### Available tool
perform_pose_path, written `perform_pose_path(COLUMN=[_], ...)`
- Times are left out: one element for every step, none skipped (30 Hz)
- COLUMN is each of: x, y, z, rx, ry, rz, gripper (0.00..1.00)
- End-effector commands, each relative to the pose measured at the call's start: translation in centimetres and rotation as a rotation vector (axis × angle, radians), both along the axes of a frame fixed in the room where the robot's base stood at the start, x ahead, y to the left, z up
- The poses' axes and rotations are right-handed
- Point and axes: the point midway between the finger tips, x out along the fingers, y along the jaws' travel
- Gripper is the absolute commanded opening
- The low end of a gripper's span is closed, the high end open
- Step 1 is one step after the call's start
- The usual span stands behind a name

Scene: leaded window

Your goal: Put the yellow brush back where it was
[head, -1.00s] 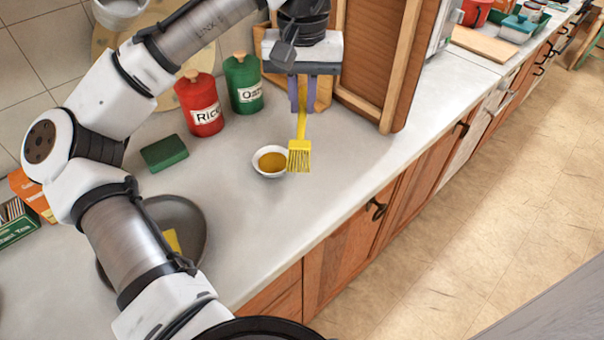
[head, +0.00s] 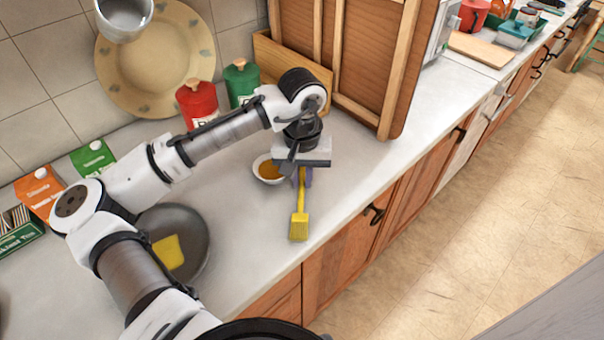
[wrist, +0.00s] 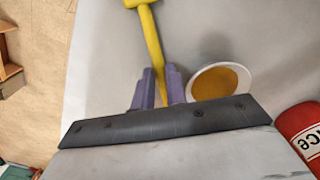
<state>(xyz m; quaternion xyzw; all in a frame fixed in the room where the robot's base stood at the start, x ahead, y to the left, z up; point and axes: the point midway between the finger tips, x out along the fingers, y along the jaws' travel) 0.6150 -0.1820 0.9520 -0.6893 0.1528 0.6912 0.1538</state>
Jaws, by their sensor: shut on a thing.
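The yellow brush (head: 299,222) is in my gripper (head: 303,178), which is shut on its handle. In the head view the brush head points toward the counter's front edge. The wrist view shows the yellow handle (wrist: 150,40) between the purple fingers of my gripper (wrist: 158,85), with the brush head cut off at the top edge. I cannot tell whether the brush touches the counter. A small white bowl of amber liquid (head: 267,170) stands just left of my gripper, and also shows in the wrist view (wrist: 220,82).
A dark pan (head: 190,225) with a yellow piece (head: 168,252) in it sits at the left. Red (head: 197,103) and green (head: 241,82) canisters and a wooden rack (head: 360,60) stand behind. The counter's front edge (head: 345,222) is close; the counter around the brush head is clear.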

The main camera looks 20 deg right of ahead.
Motion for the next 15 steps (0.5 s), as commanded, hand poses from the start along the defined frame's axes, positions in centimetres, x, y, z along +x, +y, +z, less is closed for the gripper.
perform_pose_path(x=[0.00, -0.01, -0.01, -0.01, -0.01, -0.01, -0.01, -0.01, -0.02, -0.03, -0.02, -0.02, -0.02, -0.02, -0.01], y=[-0.01, -0.02, -0.02, -0.02, -0.02, -0.02, -0.02, -0.03, -0.02, -0.03, -0.02, -0.02, -0.02, -0.02, -0.03], z=[-0.10, -0.12, -0.11, -0.11, -0.10, -0.10, -0.11, -0.16, -0.29, -0.40, -0.35, -0.32, -0.31, -0.31, -0.31], rx=[-0.001, -0.001, -0.001, -0.001, -0.001, -0.001, -0.001, -0.001, -0.001, 0.000, 0.000, 0.000, -0.001, -0.001, -0.001], ry=[0.000, 0.000, 0.000, 0.000, 0.000, 0.000, 0.000, 0.000, 0.000, 0.001, 0.001, 0.001, 0.000, 0.000, 0.000], rz=[0.000, 0.000, -0.001, -0.001, -0.001, -0.001, -0.001, -0.001, -0.001, -0.001, -0.001, -0.001, -0.001, -0.001, -0.001], gripper=[0.00, 0.00, 0.00, 0.00, 0.00, 0.00, 0.00, 0.00, 0.00, 0.00, 0.16, 0.21, 0.25, 0.29, 0.34])
